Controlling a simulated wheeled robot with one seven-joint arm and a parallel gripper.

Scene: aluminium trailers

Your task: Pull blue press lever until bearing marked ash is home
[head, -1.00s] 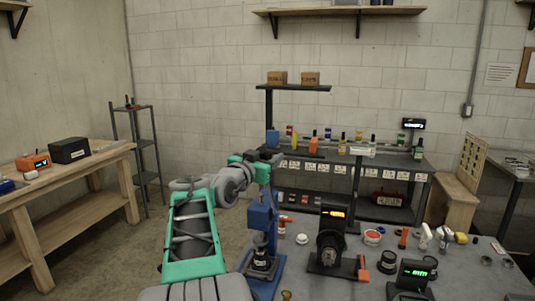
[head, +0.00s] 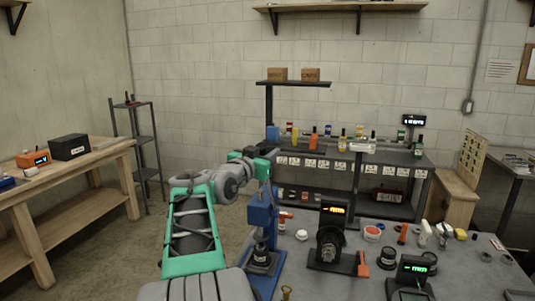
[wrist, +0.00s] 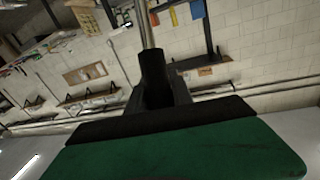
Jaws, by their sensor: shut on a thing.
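The blue press (head: 262,215) stands at the left end of the grey bench in the head view. My gripper (head: 272,155) is above the top of the press. In the wrist view my gripper is shut on the lever's black grip (wrist: 152,70), and a bare metal rod runs on from the grip. A dark round part with a pale band (head: 261,257) sits low in the press, under its ram. Its marking is too small to read, so I cannot tell whether it is the ash bearing or how far in it sits.
Right of the press stands a dark machine with an amber display (head: 333,210). A green-lit display (head: 414,268) is at the front of the bench. Bottles and labelled bins fill the rack (head: 345,158) behind. Open floor lies left of the press.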

